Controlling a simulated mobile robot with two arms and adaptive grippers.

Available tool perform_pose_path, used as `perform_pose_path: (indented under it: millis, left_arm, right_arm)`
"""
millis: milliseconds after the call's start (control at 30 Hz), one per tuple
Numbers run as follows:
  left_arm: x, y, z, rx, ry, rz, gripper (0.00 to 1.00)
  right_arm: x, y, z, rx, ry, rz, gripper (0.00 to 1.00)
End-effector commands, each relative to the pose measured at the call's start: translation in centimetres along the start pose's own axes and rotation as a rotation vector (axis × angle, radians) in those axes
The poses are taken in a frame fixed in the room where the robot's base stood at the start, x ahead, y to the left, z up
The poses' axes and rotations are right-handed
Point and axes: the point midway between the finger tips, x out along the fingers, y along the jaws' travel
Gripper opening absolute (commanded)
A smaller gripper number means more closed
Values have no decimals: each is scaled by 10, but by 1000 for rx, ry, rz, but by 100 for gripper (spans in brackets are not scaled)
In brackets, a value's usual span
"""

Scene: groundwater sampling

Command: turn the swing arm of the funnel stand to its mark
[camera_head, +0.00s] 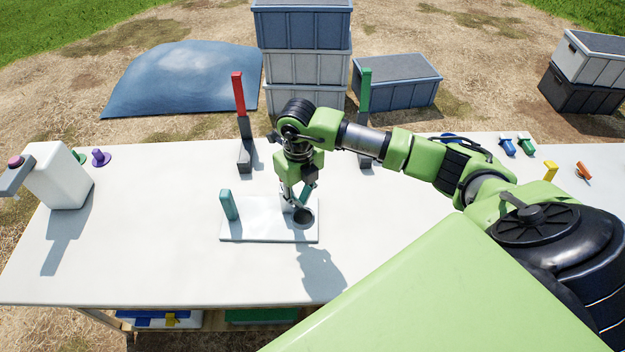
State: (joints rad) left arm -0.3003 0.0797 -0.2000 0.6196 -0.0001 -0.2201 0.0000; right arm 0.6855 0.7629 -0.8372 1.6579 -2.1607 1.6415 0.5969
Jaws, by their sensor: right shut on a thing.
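The funnel stand (262,232) is a flat white plate on the table, with a teal upright post (229,205) at its left side. A dark round ring or opening (303,216) shows at its right end. My right gripper (297,200) points down over the right part of the plate, shut on a small teal piece (308,191), apparently the handle of the swing arm. The gripper hides most of the swing arm, so its angle to any mark cannot be told. My left gripper is not in view.
A red-topped post (239,95) and a green-topped post (364,92) stand behind the plate. A white container (58,177) stands at the left, near a purple piece (101,158). Small coloured pieces lie at the right. The table's front left is clear.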

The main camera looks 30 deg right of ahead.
Motion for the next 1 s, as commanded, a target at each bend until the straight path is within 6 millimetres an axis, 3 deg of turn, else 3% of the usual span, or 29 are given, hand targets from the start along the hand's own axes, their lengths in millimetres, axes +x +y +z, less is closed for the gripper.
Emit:
perform_pose_path:
  millis: [133,467,800,1000]
  left_arm:
    - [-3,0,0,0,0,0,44]
    - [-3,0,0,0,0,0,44]
    - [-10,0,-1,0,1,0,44]
    - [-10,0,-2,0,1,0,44]
  right_arm:
    - [8,6,-5,88,12,-4,7]
    - [8,7,-6,113,13,-6,7]
    - [8,30,2,422,12,-8,8]
    - [9,31,3,467,11,-10,9]
